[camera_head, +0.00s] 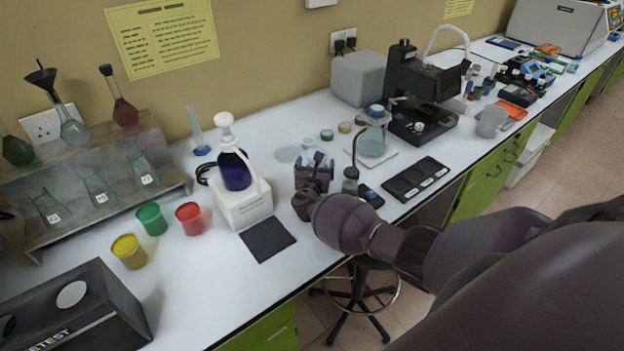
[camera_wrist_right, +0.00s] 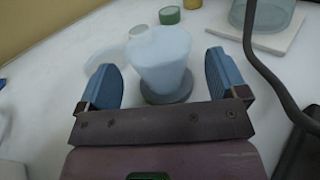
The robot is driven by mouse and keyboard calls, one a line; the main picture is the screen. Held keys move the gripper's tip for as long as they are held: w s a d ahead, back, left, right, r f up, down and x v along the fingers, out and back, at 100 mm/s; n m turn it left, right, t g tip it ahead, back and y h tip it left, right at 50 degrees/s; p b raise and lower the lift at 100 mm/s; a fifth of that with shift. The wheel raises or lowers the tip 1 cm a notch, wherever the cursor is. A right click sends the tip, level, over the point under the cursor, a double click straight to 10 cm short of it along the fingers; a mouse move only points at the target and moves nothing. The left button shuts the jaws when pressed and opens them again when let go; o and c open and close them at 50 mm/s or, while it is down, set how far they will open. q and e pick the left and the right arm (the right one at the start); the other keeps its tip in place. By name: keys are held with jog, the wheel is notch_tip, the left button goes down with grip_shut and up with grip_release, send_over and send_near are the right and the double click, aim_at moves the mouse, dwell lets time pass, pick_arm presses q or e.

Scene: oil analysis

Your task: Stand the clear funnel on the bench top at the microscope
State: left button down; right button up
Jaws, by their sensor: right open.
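In the right wrist view a pale, bluish, translucent funnel-shaped piece (camera_wrist_right: 162,52), wide at the top and narrowing down, stands over a round grey base (camera_wrist_right: 167,90) on the bench; I take it for the clear funnel. My right gripper (camera_wrist_right: 160,68) is open, with one blue finger on each side of it; whether they touch it I cannot tell. In the head view my right gripper (camera_head: 314,172) is low over the bench and hides most of this spot. The black microscope (camera_head: 420,92) stands further along the bench, to the right. My left gripper is not in view.
A glass vessel (camera_head: 371,141) on a white tile and a dark bent rod (camera_head: 354,150) stand right of my gripper. A blue pump bottle (camera_head: 234,168) is to the left. A black slide tray (camera_head: 416,179) lies near the front edge. Several small jars stand behind.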

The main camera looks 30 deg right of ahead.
jog(key=v, duration=0.8)
jog(key=shift+s+a+p, duration=0.25)
jog(key=shift+p, duration=0.1)
